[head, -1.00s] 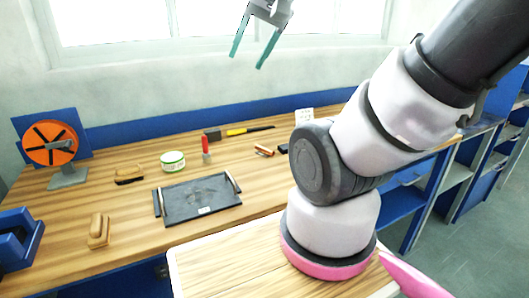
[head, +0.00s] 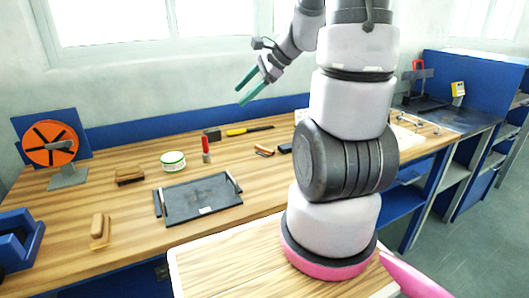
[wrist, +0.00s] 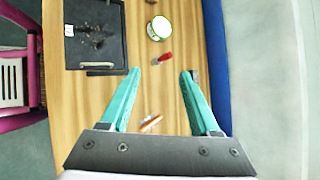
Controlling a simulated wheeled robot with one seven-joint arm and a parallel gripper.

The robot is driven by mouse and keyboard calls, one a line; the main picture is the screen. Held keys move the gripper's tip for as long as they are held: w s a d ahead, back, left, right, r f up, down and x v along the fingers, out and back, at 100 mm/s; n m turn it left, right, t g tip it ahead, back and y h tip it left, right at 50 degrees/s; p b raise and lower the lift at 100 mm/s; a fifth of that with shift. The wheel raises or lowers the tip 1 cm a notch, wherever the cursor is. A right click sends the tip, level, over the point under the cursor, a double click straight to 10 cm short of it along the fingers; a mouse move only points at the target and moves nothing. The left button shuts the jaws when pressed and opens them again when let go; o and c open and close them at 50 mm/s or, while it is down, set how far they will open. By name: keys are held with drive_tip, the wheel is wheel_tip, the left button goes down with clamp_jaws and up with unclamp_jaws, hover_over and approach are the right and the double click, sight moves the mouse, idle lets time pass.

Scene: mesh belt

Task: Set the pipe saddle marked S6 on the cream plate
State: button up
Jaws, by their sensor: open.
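My gripper (head: 242,96) is open and empty, high above the back of the workbench in the head view. No S6 mark is readable, and I cannot make out a cream plate.
A black tray (head: 176,211) with handles lies on the wooden bench (head: 130,225). Near it are a green-and-white tin (head: 172,162), a red-handled tool (head: 206,150), brushes (head: 100,231) and an orange reel (head: 48,144). A blue vise (head: 20,240) is at the left edge.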

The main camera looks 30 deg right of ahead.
drive_tip(key=w+d+f+m+t, duration=0.1)
drive_tip(key=w+d+f+m, duration=0.3)
drive_tip(key=d+f+m, duration=0.3)
drive_tip(key=m+t+h, duration=0.1)
drive_tip(key=m+h, duration=0.2)
drive_tip(key=m, duration=0.3)
approach(265, 148)
drive_tip(key=x, duration=0.3)
drive_tip(key=shift+w+d+f, duration=0.1)
drive_tip(key=shift+d+f, duration=0.1)
drive_tip(key=shift+f, duration=0.1)
drive_tip(key=shift+x, duration=2.95)
drive_tip(key=shift+a+r, duration=0.1)
drive_tip(key=shift+r, duration=0.05)
drive_tip(key=c, duration=0.9)
drive_tip(key=shift+w, duration=0.1)
clamp_jaws()
drive_tip(key=shift+r, duration=0.1)
